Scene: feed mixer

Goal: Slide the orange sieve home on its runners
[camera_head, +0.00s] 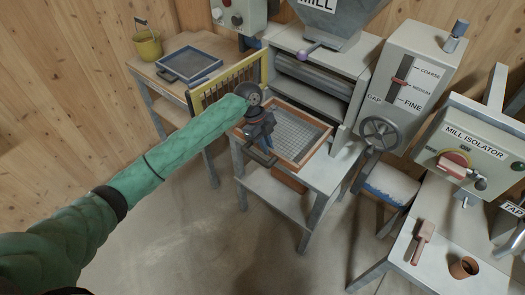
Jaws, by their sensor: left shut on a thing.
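The orange sieve (322,146), an orange-framed tray with grey mesh, sits on the grey mill stand below the rollers. Its near end sticks toward me, with a dark handle at the front. My left gripper (264,149), on the green-sleeved arm, is at the sieve's near left end and shut on the sieve's handle. The gripper covers part of the handle and the near frame edge. The runners under the sieve are hidden. My right gripper is not in view.
A yellow guard (228,84) stands open left of the mill. A blue-framed sieve (189,65) and a yellow bucket (147,46) are on the left table. The handwheel (380,132) and the isolator box (474,150) are at the right. The floor in front is clear.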

